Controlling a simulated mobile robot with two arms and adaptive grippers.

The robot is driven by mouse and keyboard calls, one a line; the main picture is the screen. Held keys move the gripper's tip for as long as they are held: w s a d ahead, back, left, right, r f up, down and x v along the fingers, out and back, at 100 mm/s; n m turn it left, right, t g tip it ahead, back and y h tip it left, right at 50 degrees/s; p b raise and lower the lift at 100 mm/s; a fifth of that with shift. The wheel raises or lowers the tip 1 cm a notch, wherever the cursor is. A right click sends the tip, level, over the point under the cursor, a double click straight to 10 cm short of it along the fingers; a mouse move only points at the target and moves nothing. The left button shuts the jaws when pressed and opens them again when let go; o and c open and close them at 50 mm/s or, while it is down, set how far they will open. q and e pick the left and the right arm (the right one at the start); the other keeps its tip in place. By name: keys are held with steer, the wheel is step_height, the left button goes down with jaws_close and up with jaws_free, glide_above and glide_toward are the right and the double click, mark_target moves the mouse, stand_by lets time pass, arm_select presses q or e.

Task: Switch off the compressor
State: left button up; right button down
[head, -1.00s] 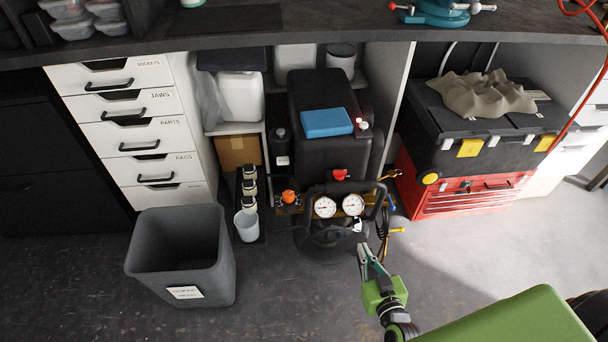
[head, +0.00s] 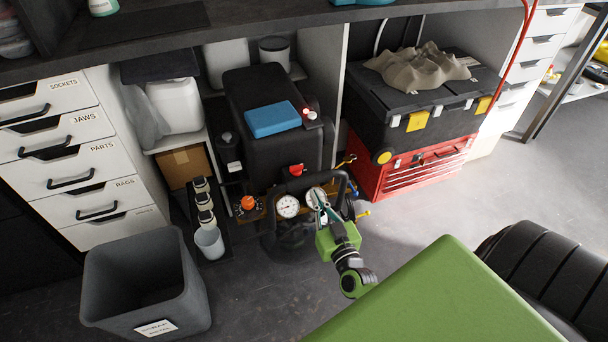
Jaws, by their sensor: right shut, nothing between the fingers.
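The compressor (head: 262,95) is a black unit under the bench with a blue block (head: 272,118) on top. A small red and white control (head: 310,115) sits at its top right edge. A red knob (head: 296,170) is low on its front, above two round gauges (head: 288,206) inside a black handle frame. An orange knob (head: 248,203) is left of the gauges. My right gripper (head: 318,199) is shut and empty. Its tips overlap the right gauge in the picture, below the red knob; I cannot tell whether they touch. My left gripper is out of view.
A grey bin (head: 150,280) stands front left on the floor, beside white drawers (head: 68,179). A white cup (head: 209,242) and several bottles stand left of the compressor. A red toolbox (head: 430,165) is to the right.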

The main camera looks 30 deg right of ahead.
mark_target(301, 167)
steer(key=b+x, duration=0.1)
steer(key=x, duration=0.7)
steer(key=shift+w+f, duration=0.1)
steer(key=shift+w, duration=0.1)
steer(key=shift+w+d+b, duration=0.15)
steer(key=shift+w+b, duration=0.2)
steer(key=shift+w, duration=0.35)
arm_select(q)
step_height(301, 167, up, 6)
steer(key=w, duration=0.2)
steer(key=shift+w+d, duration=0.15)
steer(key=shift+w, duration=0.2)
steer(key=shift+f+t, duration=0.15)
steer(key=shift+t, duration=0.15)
arm_select(e)
steer(key=shift+d, duration=0.1)
